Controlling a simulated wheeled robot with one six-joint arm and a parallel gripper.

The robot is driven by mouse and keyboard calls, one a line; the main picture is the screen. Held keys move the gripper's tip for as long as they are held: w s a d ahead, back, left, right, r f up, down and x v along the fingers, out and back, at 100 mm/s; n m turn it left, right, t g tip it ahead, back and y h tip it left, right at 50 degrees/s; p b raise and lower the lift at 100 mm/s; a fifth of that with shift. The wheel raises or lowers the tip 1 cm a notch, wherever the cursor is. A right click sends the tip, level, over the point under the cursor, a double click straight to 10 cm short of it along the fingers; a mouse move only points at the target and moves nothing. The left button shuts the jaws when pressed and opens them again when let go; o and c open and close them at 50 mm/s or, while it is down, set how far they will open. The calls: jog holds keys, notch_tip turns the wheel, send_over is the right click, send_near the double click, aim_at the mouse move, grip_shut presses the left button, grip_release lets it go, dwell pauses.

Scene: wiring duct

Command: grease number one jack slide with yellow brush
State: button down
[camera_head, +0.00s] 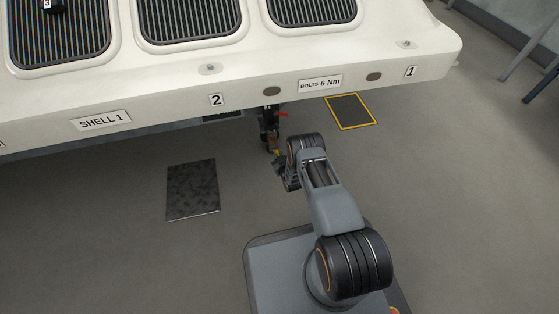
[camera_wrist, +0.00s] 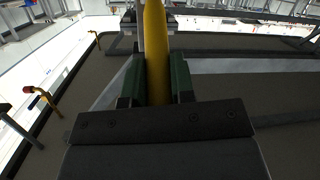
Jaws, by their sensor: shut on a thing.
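My gripper (camera_wrist: 157,82) is shut on the yellow brush (camera_wrist: 155,55). In the wrist view the brush's yellow handle stands between the two green-padded fingers and runs up out of the picture, so its bristle end is not clear. In the head view my arm reaches to the front edge of the white shell (camera_head: 140,95), and the gripper end is small and dark just below that edge. The number 1 label (camera_head: 411,71) is at the shell's right corner and the number 2 label (camera_head: 216,100) is left of my gripper. I cannot make out the number one jack slide.
A yellow-bordered dark mat (camera_head: 350,111) lies on the floor below the shell, right of my gripper. A dark plate (camera_head: 192,190) lies on the floor at left. Bent orange handles (camera_wrist: 42,96) show at left in the wrist view.

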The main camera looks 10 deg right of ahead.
jog(key=shift+w, duration=0.3)
jog(key=shift+s, duration=0.1)
jog(key=p+v, duration=0.1)
jog(key=v, duration=0.2)
jog(key=f+p+v, duration=0.1)
jog(key=v, duration=0.1)
jog(key=shift+s+a+p, duration=0.25)
jog(key=shift+s+p, duration=0.1)
jog(key=shift+s, duration=0.15)
dwell(0.4)
